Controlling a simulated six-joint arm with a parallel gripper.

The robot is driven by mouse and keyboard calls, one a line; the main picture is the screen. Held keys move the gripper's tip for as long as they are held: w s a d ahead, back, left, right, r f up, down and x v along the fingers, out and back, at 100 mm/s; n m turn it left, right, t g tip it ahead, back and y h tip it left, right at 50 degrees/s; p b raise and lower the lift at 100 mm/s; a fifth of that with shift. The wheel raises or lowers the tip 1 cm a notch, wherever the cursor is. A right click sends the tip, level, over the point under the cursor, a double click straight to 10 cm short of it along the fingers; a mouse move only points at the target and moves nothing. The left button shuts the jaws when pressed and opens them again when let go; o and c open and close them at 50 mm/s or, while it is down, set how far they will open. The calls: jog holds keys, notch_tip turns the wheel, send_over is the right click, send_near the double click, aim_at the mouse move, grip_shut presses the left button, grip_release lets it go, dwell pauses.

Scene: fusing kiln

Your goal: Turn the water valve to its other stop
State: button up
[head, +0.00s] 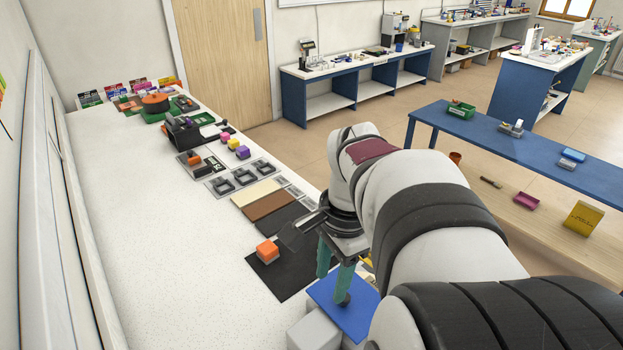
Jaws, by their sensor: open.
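My gripper (332,289) points down with its two teal fingers apart, over a blue plate (352,320) at the near end of the white counter. A small dark part shows on the plate at the nearer fingertip; I cannot tell whether it is the water valve or whether the finger touches it. A bit of yellow shows behind the fingers, mostly hidden by my arm. No valve handle can be clearly made out, so its stop position cannot be read. My arm hides the area to the right of the plate.
A grey block (313,333) stands by the blue plate. Brown and cream panels, small coloured blocks and an orange round piece (155,101) lie farther back. The counter's left side is clear.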

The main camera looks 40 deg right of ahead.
jog(key=s+d+f+m, duration=0.2)
jog(key=s+d+m, duration=0.65)
jog(key=d, duration=0.55)
jog(key=s+d+f+m, duration=0.3)
jog(key=s+d+m, duration=0.55)
jog(key=d, duration=0.55)
jog(key=shift+n+g+h, duration=0.3)
jog(key=shift+n+h, duration=0.1)
jog(key=shift+n, duration=0.1)
jog(key=f, duration=1.5)
jog(key=shift+a+f, duration=0.25)
jog(key=shift+f, duration=0.1)
grip_shut()
